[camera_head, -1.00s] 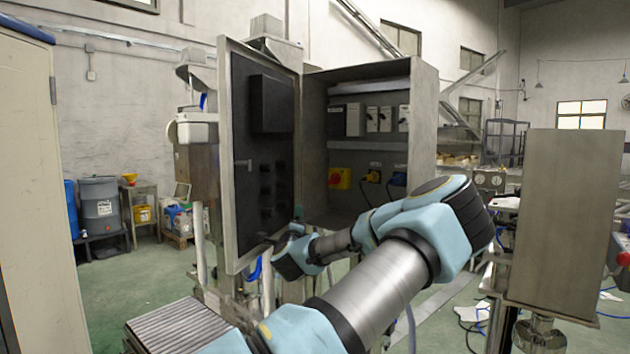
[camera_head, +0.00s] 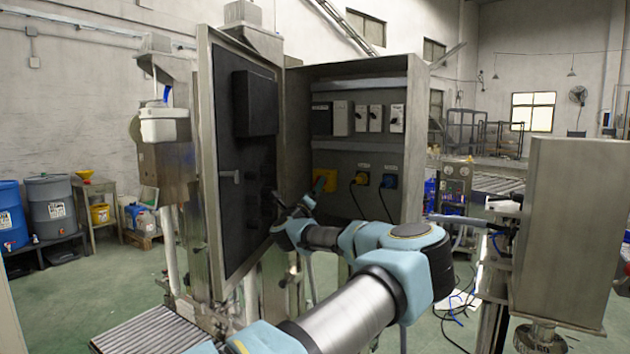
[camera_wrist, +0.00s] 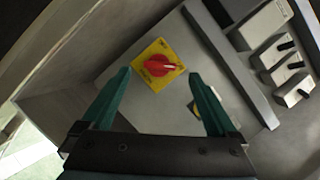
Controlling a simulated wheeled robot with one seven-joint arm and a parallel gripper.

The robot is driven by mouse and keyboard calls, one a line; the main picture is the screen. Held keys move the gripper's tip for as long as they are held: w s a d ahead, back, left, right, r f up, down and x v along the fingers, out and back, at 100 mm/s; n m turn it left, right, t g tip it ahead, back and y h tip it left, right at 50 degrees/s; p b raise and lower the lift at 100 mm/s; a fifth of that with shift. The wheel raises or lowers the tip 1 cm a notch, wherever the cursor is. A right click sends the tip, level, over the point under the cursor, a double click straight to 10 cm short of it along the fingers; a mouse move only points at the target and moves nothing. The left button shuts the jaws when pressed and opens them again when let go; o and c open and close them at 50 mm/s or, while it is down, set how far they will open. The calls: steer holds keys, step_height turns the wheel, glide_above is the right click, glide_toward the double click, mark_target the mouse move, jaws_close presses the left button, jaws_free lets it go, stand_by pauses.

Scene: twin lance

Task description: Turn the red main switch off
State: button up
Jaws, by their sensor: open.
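The red main switch (camera_wrist: 159,66) is a red rotary knob on a yellow square plate (camera_wrist: 147,51) inside the cabinet, seen in the wrist view. My gripper (camera_wrist: 158,84) is open there, its two teal fingers apart with the knob between and just beyond their tips in the picture. Nothing is held. In the head view the yellow plate (camera_head: 329,180) is partly covered by my gripper (camera_head: 316,190), which reaches into the cabinet, and the red knob is hidden. I cannot tell whether the fingers touch the knob.
The grey cabinet (camera_head: 418,140) stands open, its door (camera_head: 205,150) swung to the left beside my arm. Several white switch modules (camera_head: 376,118) sit on the upper row. A steel box (camera_head: 570,220) stands at the right.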

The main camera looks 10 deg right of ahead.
steer(key=shift+p+x, duration=0.6)
steer(key=shift+x, duration=1.35)
steer(key=shift+c, duration=0.3)
steer(key=c, duration=1.3)
